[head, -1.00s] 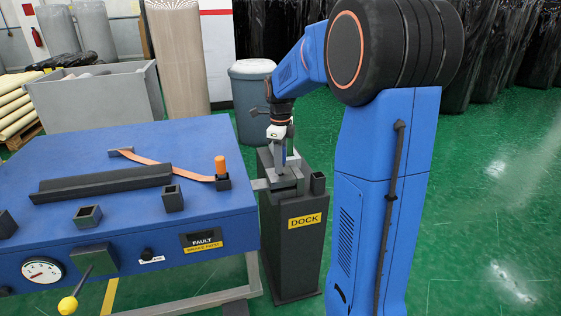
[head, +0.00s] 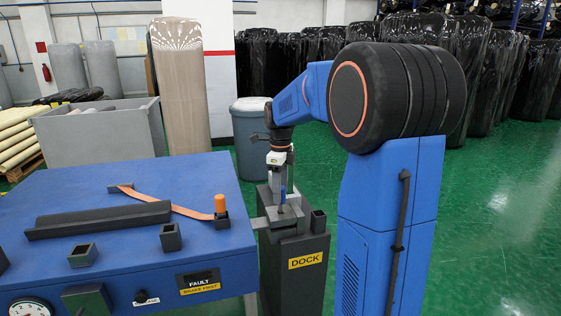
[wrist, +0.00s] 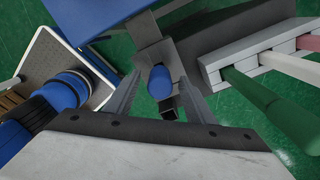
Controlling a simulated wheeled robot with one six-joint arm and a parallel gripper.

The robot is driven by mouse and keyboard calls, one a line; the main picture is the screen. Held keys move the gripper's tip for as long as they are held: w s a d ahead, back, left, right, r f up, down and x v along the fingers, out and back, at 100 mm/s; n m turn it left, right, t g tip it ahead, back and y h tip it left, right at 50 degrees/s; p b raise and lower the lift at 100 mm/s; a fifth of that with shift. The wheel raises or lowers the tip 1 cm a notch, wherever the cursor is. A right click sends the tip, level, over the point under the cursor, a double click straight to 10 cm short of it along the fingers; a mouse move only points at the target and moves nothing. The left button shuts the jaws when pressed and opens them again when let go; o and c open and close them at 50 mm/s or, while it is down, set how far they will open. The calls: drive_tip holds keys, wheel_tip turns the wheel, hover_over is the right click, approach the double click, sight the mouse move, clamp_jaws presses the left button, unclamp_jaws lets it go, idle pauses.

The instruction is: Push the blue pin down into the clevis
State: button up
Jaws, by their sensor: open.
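The blue pin (head: 283,195) stands upright at the clevis (head: 287,212) on top of the dark dock; how deep it sits is hard to tell. In the wrist view the pin's rounded blue top (wrist: 160,82) shows between my fingers, with a visible gap on each side. My gripper (head: 280,183) is above the clevis, pointing down, open around or just above the pin's top. The wrist view shows both fingers apart (wrist: 158,92). The clevis is partly hidden by the pin and fingers.
The dock (head: 304,280) has an empty square socket (head: 318,221) at its right. A blue table (head: 110,270) at left carries a dark trough (head: 100,220), sockets and an orange-capped post (head: 220,203). A grey bin (head: 250,150) stands behind.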

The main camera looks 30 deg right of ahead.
wheel_tip(320, 180, up, 13)
idle(0.4)
drive_tip(key=shift+f, duration=0.1)
idle(0.3)
drive_tip(key=s+a+f+n+t, duration=0.1)
drive_tip(key=s+a+f+n, duration=0.1)
drive_tip(key=s+a+n, duration=0.45)
drive_tip(key=s+a+f+n+t, duration=0.15)
drive_tip(key=s+a+n, duration=0.25)
drive_tip(key=s+n, duration=0.45)
drive_tip(key=s+a+f+n+t, duration=0.1)
drive_tip(key=s+a+f+n, duration=0.1)
drive_tip(key=s+f+n, duration=0.4)
drive_tip(key=s+a+f+n+t, duration=0.1)
drive_tip(key=s+a+f+n, duration=0.2)
drive_tip(key=s+f+n, duration=0.3)
drive_tip(key=shift+s+a+n, duration=0.15)
drive_tip(key=shift+s+n, duration=0.35)
drive_tip(key=shift+s, duration=1.1)
drive_tip(key=shift+f, duration=0.1)
